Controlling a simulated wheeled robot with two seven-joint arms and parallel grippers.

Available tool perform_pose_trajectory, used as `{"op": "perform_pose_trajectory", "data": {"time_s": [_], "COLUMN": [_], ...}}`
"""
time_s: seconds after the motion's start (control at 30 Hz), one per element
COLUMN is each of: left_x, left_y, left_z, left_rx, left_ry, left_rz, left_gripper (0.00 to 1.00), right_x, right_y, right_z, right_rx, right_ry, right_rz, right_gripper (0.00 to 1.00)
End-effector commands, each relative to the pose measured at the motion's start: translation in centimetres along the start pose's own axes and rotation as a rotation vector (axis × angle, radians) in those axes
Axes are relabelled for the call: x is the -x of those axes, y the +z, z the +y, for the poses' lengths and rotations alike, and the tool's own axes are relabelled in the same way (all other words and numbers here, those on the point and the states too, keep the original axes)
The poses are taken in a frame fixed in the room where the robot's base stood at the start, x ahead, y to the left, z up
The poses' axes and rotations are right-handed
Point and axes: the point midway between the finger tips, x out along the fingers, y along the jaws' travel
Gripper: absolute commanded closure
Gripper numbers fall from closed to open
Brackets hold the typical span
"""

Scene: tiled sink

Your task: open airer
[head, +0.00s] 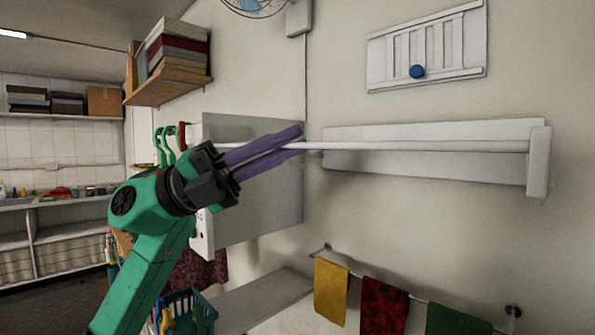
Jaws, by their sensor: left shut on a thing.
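The airer is a white wall-mounted unit with a flat back panel (400,131), a block-like end piece (539,162) at its right and a long pale bar (420,146) running leftwards from it. My left gripper (302,141) reaches in from the left, its two purple fingers pointing right at the bar's left part. The fingers are shut on the bar, one above and one below it. The airer's left end is partly hidden behind my gripper. My right gripper is not in view.
A grey wall cabinet (270,205) stands behind my left gripper. Below the airer, a rail holds yellow (331,291), dark red (384,306) and green (455,321) towels. A slatted vent (426,48) with a blue knob is above. A teal basket (181,307) is at bottom left.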

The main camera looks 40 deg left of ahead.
Motion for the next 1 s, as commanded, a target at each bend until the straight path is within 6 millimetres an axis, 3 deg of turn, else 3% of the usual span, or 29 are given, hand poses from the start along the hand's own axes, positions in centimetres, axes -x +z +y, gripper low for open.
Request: {"op": "perform_pose_trajectory", "data": {"time_s": [0.5,0.6,1.0], "left_x": [0.45,0.45,0.43], "left_y": [-0.26,-0.25,-0.34], "left_z": [-0.69,-0.66,-0.42], "left_rx": [-0.002,-0.001,0.000], "left_ry": [-0.005,-0.004,0.000], "left_rz": [-0.004,-0.004,-0.001], "left_gripper": [1.00,0.60,0.60], "right_x": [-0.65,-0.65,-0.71], "right_y": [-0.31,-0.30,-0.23], "right_z": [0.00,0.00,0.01], "right_rx": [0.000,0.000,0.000], "right_ry": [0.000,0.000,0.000], "right_rz": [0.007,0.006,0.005], "right_gripper": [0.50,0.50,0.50]}}
